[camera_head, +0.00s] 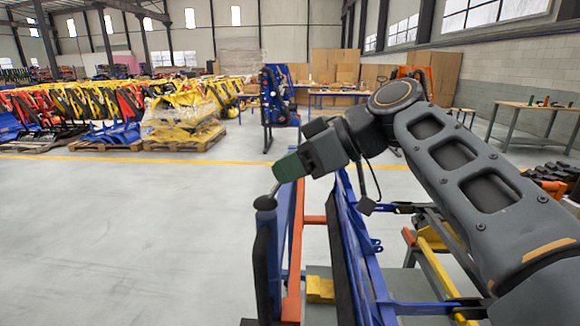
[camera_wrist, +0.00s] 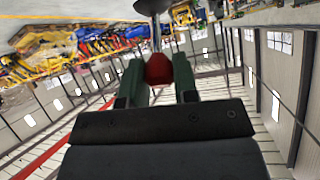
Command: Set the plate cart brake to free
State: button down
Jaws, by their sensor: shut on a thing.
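The brake lever's red knob (camera_wrist: 158,70) sits between the two green fingers of my gripper (camera_wrist: 159,80) in the wrist view. In the head view my gripper (camera_head: 284,174) is shut over the knob, which is hidden there. A thin metal lever rod (camera_head: 274,190) slants from the fingers down to a dark round cap (camera_head: 265,202) on a black post (camera_head: 262,268). The post stands at the left end of a blue and orange frame (camera_head: 294,250), which seems to be the plate cart. Its lower part is cut off by the picture edge.
A blue rack (camera_head: 362,245) with dark panels stands close right of the post, below my arm. A yellow block (camera_head: 320,290) lies low between the frames. Grey floor (camera_head: 120,240) at left is clear. Pallets of yellow parts (camera_head: 185,120) and a workbench (camera_head: 540,110) are farther off.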

jog(key=c, duration=0.9)
grip_release()
jog(key=p+v, duration=0.1)
jog(key=v, duration=1.2)
jog(key=shift+d+r+p, duration=0.15)
jog(key=shift+d+p, duration=0.2)
jog(key=shift+p, duration=0.05)
